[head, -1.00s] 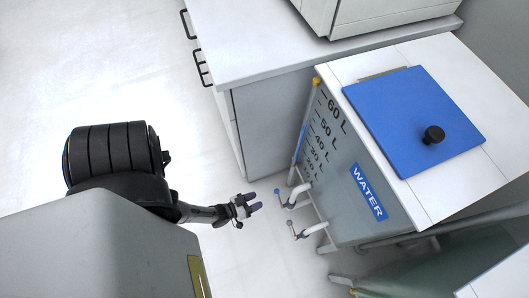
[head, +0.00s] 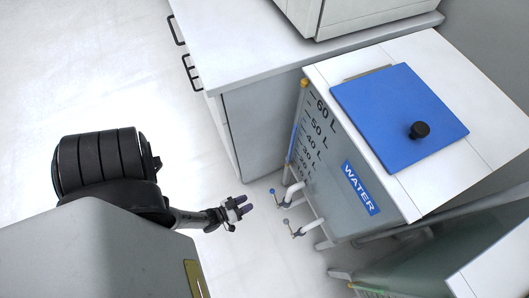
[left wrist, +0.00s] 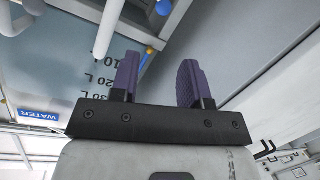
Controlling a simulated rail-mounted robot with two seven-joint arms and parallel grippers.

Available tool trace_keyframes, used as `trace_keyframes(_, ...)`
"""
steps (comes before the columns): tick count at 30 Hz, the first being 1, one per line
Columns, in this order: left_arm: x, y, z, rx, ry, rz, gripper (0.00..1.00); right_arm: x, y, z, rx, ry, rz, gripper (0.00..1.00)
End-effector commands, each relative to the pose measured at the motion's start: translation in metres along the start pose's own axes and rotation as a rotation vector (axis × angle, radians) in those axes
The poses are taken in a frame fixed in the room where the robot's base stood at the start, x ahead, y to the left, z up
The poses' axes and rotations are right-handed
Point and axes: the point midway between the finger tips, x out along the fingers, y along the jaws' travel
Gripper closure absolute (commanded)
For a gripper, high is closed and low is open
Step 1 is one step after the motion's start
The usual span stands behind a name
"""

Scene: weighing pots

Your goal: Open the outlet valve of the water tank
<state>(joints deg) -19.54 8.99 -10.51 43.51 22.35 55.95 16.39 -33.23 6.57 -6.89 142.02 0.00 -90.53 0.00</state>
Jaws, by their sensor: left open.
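The water tank (head: 345,205) stands at the right in the head view, with a blue lid, a WATER label and litre marks. Two white outlet pipes with small valve handles stick out low on its left side. One handle has a blue knob (head: 272,191); the other has a grey knob (head: 286,221). My left gripper (head: 246,204) is open and empty, just left of the handles and apart from them. In the left wrist view its purple fingers (left wrist: 160,80) are spread, with a blue knob (left wrist: 164,7) beyond them at the top edge. My right gripper is not in view.
A grey cabinet (head: 265,120) with a white top stands behind the tank, with black handles on its left side. A level tube (head: 299,120) runs up the tank's corner.

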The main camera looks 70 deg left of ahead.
Motion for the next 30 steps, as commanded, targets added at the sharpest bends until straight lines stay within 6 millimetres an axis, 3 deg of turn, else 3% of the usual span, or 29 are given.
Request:
trace_keyframes(1, 0.006, -0.011, -0.025, 0.030, 0.011, 0.009, 0.58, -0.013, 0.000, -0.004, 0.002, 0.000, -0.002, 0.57)
trace_keyframes(5, 0.027, -0.031, -0.075, 0.115, 0.028, 0.083, 0.58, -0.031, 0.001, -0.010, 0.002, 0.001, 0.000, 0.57)
trace_keyframes(9, 0.061, -0.020, -0.140, 0.187, 0.074, 0.237, 0.58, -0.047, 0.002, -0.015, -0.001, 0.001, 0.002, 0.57)
trace_keyframes(12, 0.083, -0.002, -0.167, 0.257, 0.015, 0.328, 0.58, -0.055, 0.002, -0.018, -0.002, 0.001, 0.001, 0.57)
trace_keyframes(17, 0.097, 0.021, -0.165, 0.525, -0.133, 0.403, 0.58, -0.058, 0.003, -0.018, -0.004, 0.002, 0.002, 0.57)
trace_keyframes(24, 0.087, 0.052, -0.126, 1.125, -0.385, 0.555, 0.58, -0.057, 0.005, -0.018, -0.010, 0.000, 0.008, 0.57)
trace_keyframes(30, 0.071, 0.036, -0.102, 1.606, -0.569, 0.729, 0.58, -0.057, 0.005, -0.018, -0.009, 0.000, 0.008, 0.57)
